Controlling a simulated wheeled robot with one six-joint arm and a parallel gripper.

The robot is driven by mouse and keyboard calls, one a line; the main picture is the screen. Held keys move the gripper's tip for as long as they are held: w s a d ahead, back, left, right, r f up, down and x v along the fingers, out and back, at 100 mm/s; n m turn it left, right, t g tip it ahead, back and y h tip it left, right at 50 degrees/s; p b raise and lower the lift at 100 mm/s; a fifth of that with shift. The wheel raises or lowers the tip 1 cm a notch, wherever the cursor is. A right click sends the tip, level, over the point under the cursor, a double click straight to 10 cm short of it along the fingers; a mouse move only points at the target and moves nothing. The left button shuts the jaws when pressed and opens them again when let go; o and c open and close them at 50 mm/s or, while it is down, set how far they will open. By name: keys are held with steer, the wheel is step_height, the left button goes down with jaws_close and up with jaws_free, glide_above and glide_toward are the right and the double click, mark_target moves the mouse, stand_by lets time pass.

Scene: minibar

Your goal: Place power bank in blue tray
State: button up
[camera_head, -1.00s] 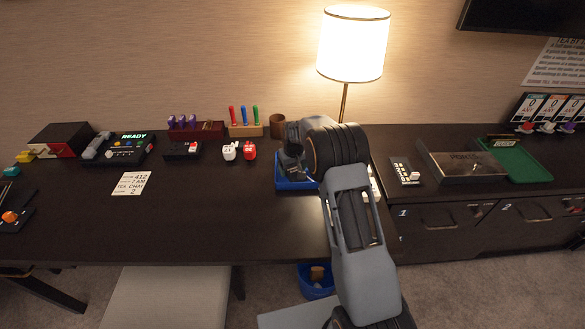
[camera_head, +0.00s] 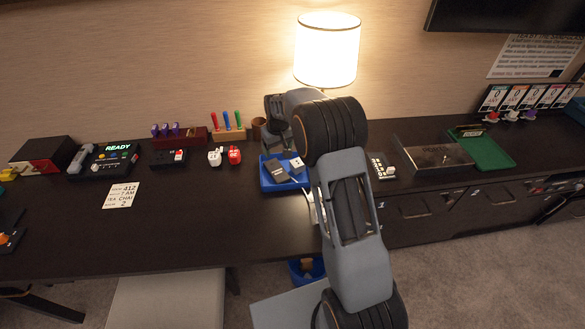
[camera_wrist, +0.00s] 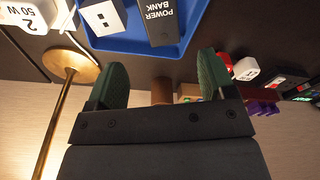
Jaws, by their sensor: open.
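The blue tray (camera_head: 268,184) lies on the desk, left of my arm. In the wrist view the tray's blue rim (camera_wrist: 112,44) shows at the top. The dark power bank (camera_head: 279,172), lettered POWER BANK, lies inside the tray; it also shows in the wrist view (camera_wrist: 158,22). A white item with a black square (camera_head: 297,164) lies in the tray beside it; it also shows in the wrist view (camera_wrist: 103,17). My gripper (camera_wrist: 158,75) is open and empty, its green fingertips spread apart just beyond the tray's rim. In the head view my arm hides the fingertips.
A lit lamp (camera_head: 326,50) stands behind my arm. Red and white plug-like items (camera_head: 234,156) and a pen holder (camera_head: 228,133) stand left of the tray. A white item marked 2 50 W (camera_wrist: 30,14) shows at the wrist view's upper left.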

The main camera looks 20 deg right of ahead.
steer(key=s+r+m+t, duration=0.1)
steer(key=s+r, duration=1.1)
steer(key=s, duration=0.1)
steer(key=s+m+t, duration=0.1)
steer(key=s, duration=1.6)
steer(key=shift+s+a+r, duration=0.15)
steer(key=shift+a+r, duration=0.1)
steer(key=shift+r, duration=0.1)
